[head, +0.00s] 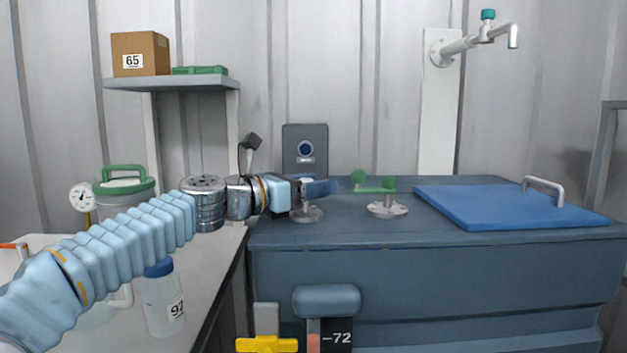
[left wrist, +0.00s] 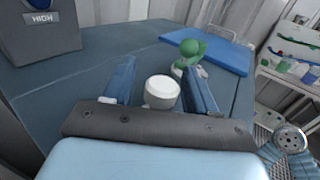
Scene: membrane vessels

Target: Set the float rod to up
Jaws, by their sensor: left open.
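A short upright post with a round white top (left wrist: 161,90), which looks like the float rod, stands on the blue tank lid. In the head view its metal base flange (head: 307,214) shows below my left gripper, and the gripper hides most of the post. My left gripper (head: 318,188) is open, with its blue fingers on either side of the white top; it also shows in the left wrist view (left wrist: 161,88). I cannot tell whether the fingers touch the post. My right gripper is not in view.
A green-handled fitting (head: 376,188) on a metal flange stands just right of the post. Behind the post is a grey box (head: 305,165) with a round dark lens. A blue cover plate (head: 480,210) lies to the right. A bottle (head: 163,300) stands on the left bench.

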